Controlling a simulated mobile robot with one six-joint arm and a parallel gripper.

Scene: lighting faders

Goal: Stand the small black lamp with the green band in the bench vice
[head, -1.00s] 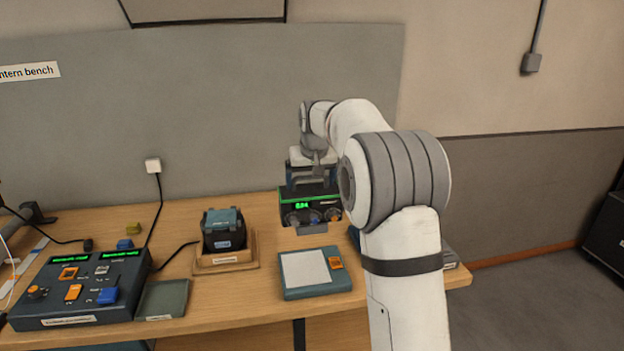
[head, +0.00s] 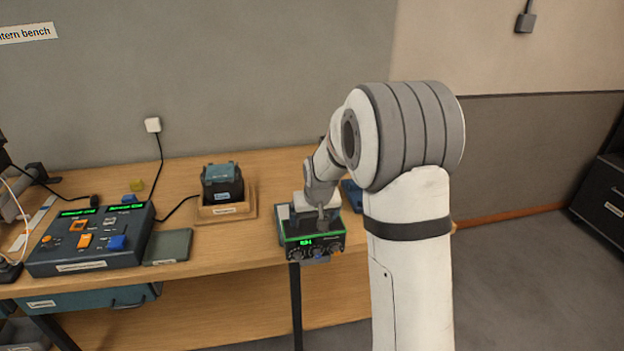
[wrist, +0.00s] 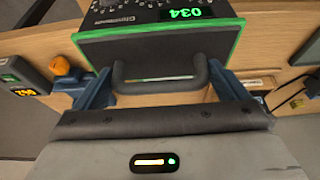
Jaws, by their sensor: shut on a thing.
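A small black box-shaped lamp with a green band (head: 313,243) and lit green digits is in my gripper (head: 318,210), near the bench's front edge. In the wrist view its dark handle (wrist: 160,82) lies between the blue fingers of my gripper (wrist: 163,92), which is shut on it. The lamp's display reads 034, upside down, in that view. The lamp looks upright. I cannot tell whether its base touches anything below. I cannot clearly make out the bench vice in either view.
A wooden cradle (head: 226,212) holds a black block with a teal top (head: 222,183). A control box (head: 90,240) with orange and blue knobs stands at left, beside a flat grey-green pad (head: 168,246). Bare bench lies between the cradle and the lamp. Cables run at left.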

